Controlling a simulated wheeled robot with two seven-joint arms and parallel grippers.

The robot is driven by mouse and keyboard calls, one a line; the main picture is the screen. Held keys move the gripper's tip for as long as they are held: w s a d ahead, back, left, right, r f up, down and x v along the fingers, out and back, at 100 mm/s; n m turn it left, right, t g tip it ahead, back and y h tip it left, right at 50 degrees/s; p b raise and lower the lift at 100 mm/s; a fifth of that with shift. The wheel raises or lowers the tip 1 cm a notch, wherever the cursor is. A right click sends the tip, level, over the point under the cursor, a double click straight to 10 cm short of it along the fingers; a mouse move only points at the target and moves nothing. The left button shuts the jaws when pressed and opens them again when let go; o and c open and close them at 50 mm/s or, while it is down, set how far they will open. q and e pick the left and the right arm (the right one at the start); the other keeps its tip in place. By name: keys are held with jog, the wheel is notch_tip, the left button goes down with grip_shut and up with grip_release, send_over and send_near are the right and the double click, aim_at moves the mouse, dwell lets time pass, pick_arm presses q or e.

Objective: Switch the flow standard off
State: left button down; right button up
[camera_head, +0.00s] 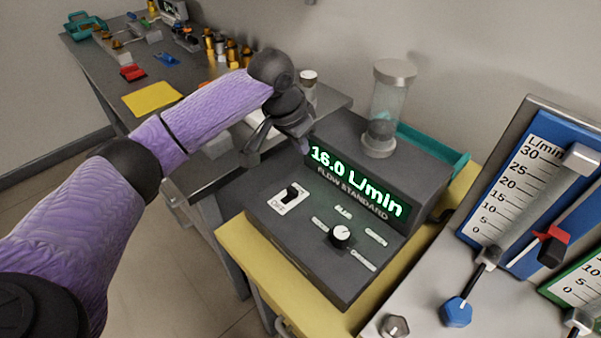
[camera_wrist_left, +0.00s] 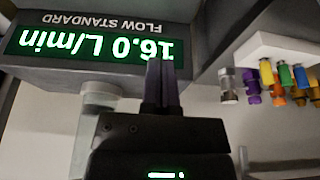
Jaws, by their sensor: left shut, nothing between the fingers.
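The flow standard (camera_head: 270,232) is a dark grey console with a lit green display (camera_head: 358,182) reading 16.0 L/min. Its black toggle switch (camera_head: 291,192) sits on a white plate at the front left; the small lettering is hard to read. A round knob (camera_head: 340,235) is to its right. My left gripper (camera_head: 306,144) is shut and empty, beside the display's left end, above and behind the switch. In the left wrist view, its shut fingers (camera_wrist_left: 160,85) overlap the upside-down display (camera_wrist_left: 90,45); contact cannot be told. My right gripper is not in view.
A glass cylinder (camera_head: 390,107) stands on the console's back. The console rests on a yellow surface (camera_head: 243,247). Flowmeter panels (camera_head: 528,185) stand at right. A grey bench (camera_head: 90,62) with several small parts and a yellow sheet (camera_head: 152,98) lies behind my left arm.

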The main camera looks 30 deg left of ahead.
aim_at(302, 188)
pick_arm(q)
jog(key=b+x, duration=0.5)
jog(key=x, duration=0.5)
jog(key=shift+s+f, duration=0.1)
jog(key=shift+s+a, duration=0.15)
jog(key=shift+s, duration=0.15)
jog(key=shift+s+a, duration=0.25)
jog(key=shift+s, duration=0.5)
jog(key=shift+s+a, duration=0.2)
jog(key=shift+s, duration=0.55)
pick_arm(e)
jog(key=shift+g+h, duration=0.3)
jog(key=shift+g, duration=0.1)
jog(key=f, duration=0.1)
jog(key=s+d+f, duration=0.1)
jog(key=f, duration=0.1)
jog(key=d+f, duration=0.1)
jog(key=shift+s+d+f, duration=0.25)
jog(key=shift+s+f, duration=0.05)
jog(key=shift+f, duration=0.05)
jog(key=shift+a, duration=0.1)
